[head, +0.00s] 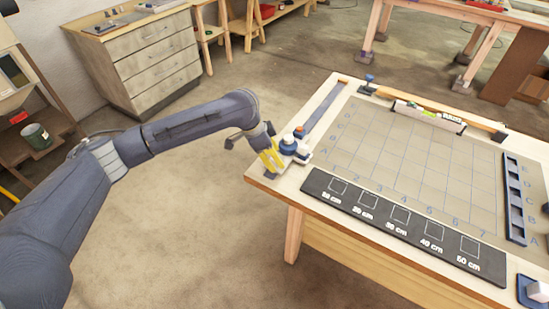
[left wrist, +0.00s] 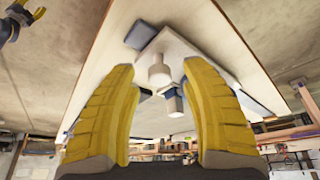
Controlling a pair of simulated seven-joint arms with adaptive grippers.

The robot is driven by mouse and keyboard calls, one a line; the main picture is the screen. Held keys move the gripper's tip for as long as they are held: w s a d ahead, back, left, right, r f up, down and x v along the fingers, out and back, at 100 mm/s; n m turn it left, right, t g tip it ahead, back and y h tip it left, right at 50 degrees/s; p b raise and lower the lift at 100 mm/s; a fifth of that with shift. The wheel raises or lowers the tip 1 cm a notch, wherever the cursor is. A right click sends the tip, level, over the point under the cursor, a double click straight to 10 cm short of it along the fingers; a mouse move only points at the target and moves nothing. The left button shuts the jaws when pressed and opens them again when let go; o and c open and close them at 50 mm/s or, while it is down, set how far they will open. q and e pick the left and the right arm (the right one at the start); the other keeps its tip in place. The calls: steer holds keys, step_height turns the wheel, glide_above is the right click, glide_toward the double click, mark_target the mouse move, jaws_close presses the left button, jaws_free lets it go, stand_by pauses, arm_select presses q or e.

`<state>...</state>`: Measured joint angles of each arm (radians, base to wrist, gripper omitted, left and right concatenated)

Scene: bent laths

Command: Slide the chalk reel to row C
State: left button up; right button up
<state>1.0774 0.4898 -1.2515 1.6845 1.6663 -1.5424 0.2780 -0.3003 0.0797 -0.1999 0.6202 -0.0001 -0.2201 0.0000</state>
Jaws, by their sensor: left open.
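Part of my right gripper (left wrist: 30,12) shows at that view's upper left corner.
The lettered, numbered grid board (head: 420,150) fills the table's middle. A dark panel with length marks (head: 400,222) lies along the front. A blue slotted rack (head: 514,200) is at the right. A white cube on a blue base (head: 537,291) stands at the lower right.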

arm_select(q)
steer(key=shift+d+f, duration=0.1)
steer(key=shift+f, duration=0.2)
steer(key=shift+c, duration=0.5)
jaws_close()
